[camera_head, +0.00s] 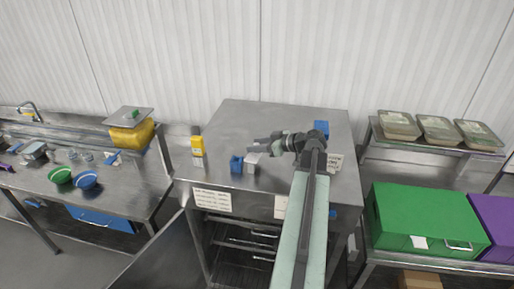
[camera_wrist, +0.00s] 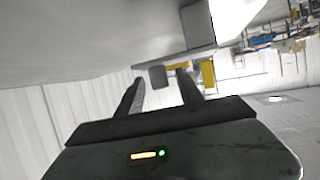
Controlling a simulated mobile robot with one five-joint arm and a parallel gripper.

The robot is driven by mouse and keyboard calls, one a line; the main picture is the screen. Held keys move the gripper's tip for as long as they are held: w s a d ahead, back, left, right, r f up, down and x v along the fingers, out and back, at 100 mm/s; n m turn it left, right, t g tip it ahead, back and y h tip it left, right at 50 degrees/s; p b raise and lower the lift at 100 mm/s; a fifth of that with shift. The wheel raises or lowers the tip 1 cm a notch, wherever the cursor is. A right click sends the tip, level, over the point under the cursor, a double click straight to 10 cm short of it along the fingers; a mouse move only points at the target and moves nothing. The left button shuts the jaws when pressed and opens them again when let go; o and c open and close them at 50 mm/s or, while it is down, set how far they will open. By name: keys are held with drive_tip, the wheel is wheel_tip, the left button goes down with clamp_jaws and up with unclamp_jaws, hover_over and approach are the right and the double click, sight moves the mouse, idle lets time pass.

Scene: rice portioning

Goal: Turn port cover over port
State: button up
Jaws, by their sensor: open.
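My gripper (camera_head: 254,146) is over the steel cabinet top, pointing left; its two dark fingers are apart and empty. In the wrist view my gripper (camera_wrist: 160,76) has a small dark grey piece showing between and beyond its fingertips; I cannot tell whether they touch it. A larger grey block (camera_wrist: 198,23) is close by, above the right finger in that view. In the head view a pale grey block (camera_head: 251,164) and a blue block (camera_head: 236,165) stand side by side near the cabinet's front edge, just below my gripper. I cannot tell for sure which piece is the port cover or the port.
A yellow-and-white container (camera_head: 197,150) stands at the cabinet's left edge. A blue block (camera_head: 321,129) is on its right, behind my arm. A bench with bowls (camera_head: 61,175) is on the left; a green box (camera_head: 427,219) is on the right. The cabinet's back is clear.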

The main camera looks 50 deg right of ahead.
drive_tip(key=shift+w, duration=0.1)
drive_tip(key=shift+c, duration=0.2)
clamp_jaws()
idle(1.1)
drive_tip(key=shift+d, duration=0.1)
